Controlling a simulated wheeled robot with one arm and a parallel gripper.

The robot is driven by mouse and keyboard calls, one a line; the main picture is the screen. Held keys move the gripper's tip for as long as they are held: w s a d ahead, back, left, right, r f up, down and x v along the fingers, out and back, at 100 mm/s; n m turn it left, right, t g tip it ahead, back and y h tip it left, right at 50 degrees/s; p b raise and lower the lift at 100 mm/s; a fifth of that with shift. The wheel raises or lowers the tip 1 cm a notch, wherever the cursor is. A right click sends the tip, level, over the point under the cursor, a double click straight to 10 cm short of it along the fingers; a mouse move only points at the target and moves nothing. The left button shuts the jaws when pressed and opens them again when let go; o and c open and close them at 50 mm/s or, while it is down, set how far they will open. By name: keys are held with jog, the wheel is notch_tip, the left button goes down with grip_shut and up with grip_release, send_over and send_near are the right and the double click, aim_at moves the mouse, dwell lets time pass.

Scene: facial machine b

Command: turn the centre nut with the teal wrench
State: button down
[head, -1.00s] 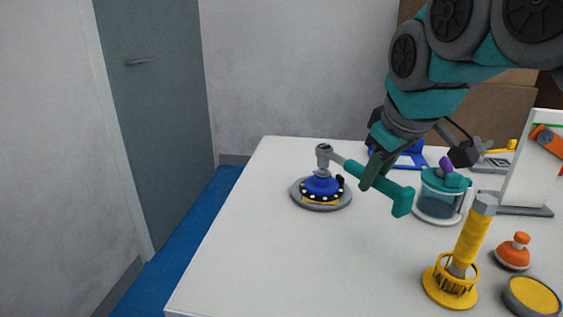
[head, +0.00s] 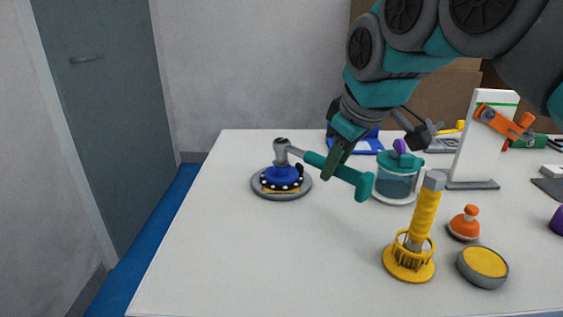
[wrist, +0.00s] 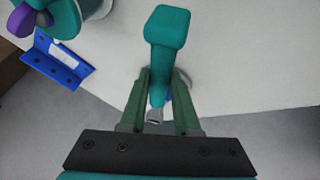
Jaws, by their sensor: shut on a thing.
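The teal wrench (head: 350,175) is tilted, its handle end toward the front right and its grey head at the upper left. The head sits over the centre nut of a blue hub (head: 283,175) on a round grey base; the nut itself is hidden under the head. My gripper (head: 335,166) is shut on the wrench's teal handle, above the table. In the wrist view the handle (wrist: 167,28) runs between my two green fingers, and its thick end points up the picture. The head is mostly hidden there.
A teal-lidded jar (head: 397,178) stands close to the right of the handle. A yellow tool in a yellow holder (head: 410,265), an orange stamp-like piece (head: 464,225) and a round yellow-topped tin (head: 483,265) stand in front right. The table's front left (head: 220,260) is clear.

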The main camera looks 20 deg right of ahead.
jog(key=shift+f, duration=0.15)
jog(key=a+m, duration=0.2)
jog(key=s+a+m+h+b, duration=0.1)
jog(key=a, duration=0.1)
jog(key=shift+s+a+m+h, duration=0.1)
jog(key=shift+m+h, duration=0.2)
jog(key=shift+m, duration=0.1)
dwell(0.5)
jog(key=shift+r+p, duration=0.35)
jog(key=shift+r, duration=0.3)
jog(key=d+n, duration=0.1)
jog(key=w+d+n+y+p, duration=0.1)
jog(key=d+n, duration=0.1)
jog(key=shift+d+r, duration=0.1)
jog(key=shift+d, duration=0.1)
jog(key=shift+w+d+n+y, duration=0.1)
jog(key=shift+d+n+y, duration=0.2)
jog(key=shift+d+n, duration=0.1)
jog(key=shift+f, duration=0.25)
